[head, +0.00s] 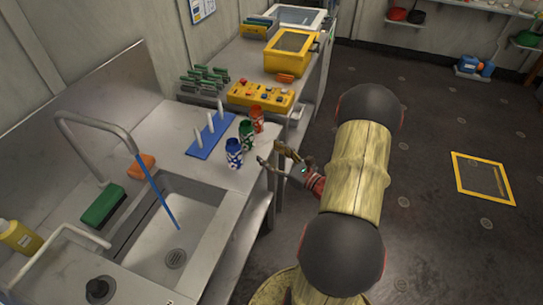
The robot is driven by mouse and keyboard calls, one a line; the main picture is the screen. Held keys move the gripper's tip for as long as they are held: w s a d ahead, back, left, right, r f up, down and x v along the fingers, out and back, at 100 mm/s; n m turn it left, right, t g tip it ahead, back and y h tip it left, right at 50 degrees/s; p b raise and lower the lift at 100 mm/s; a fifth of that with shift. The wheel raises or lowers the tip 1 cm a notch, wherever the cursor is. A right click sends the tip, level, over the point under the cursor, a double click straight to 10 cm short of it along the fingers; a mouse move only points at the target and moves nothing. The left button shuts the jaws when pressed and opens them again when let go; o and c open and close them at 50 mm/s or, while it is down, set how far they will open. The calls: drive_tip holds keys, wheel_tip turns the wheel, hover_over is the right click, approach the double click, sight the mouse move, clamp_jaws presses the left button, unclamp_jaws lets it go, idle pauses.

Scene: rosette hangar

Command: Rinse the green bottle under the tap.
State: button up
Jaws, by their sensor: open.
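The green bottle (246,134) stands upright on the steel counter, between a blue patterned bottle (234,153) and a red patterned bottle (257,118). The tap (88,122) is a grey curved pipe arching over the sink (196,222). A thin blue streak (158,192), which looks like running water, goes from its spout down into the basin. My gripper (269,154) is open and empty at the counter's right edge, just right of the bottles. It appears apart from the green bottle; its exact height is hard to tell.
A blue rack (203,149) with white pegs stands left of the bottles. A green brush or sponge (104,206) and an orange sponge (141,166) lie by the sink. A yellow control panel (260,96) is behind. A yellow bottle (20,238) is at far left.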

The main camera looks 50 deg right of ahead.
sight(251, 132)
drive_tip(key=shift+w+b, duration=0.65)
drive_tip(key=shift+w, duration=5)
drive_tip(key=c, duration=0.3)
drive_tip(key=c, duration=0.7)
drive_tip(key=shift+c, duration=0.7)
drive_tip(key=shift+r, duration=0.15)
drive_tip(key=shift+r+p, duration=1.85)
drive_tip(key=shift+r, duration=0.6)
drive_tip(key=shift+s+f, duration=0.1)
drive_tip(key=shift+f, duration=0.05)
